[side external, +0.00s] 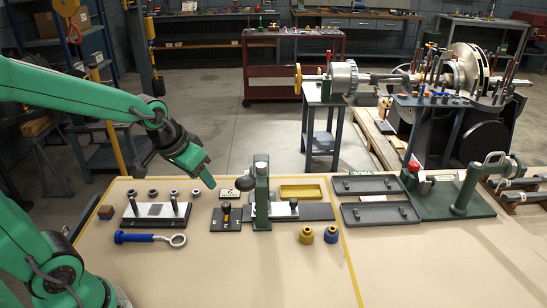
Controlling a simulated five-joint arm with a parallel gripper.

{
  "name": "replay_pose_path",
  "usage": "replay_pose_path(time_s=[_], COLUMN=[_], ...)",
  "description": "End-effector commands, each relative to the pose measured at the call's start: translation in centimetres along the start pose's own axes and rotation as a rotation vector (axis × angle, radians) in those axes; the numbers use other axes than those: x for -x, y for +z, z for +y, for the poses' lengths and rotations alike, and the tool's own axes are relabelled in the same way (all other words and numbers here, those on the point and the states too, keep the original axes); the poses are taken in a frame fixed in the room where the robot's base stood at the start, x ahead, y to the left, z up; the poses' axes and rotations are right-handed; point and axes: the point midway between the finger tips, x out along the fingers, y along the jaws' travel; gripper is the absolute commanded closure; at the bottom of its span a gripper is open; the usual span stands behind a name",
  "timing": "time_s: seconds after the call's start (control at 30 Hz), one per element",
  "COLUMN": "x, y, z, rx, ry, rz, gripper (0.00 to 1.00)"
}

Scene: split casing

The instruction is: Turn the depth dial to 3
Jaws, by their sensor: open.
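My gripper (207,182) is open and empty. It hangs above the back of the bench, to the left of a green upright press (262,182). The press stands on a dark base and has a black ball knob (244,184) on its left side. A small dark plate with an upright black-and-yellow piece (227,214) lies in front and to the left of the press. A small white card with dark marks (230,194) lies behind that plate. I cannot tell which part is the depth dial, and no numbers are readable.
A block with several upright pins (157,211) and a blue-handled eye tool (150,238) lie at left. A yellow tray (301,192) is behind, and yellow (306,236) and blue (331,235) cylinders are in front. Dark trays (380,214) lie right. The front bench is clear.

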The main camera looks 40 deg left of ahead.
Motion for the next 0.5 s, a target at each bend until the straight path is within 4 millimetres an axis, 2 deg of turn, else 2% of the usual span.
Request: replay_pose_path(time_s=[0.03, 0.3, 0.5], x=[-1.2, -6.6, -9.5], y=[-0.3, -1.4, -1.7], z=[-0.3, -1.8, -2.6], rx=[0.008, 0.042, 0.059], ry=[-0.004, -0.020, -0.027], rz=[-0.010, -0.034, -0.041], gripper=[0.53, 0.53, 0.53])
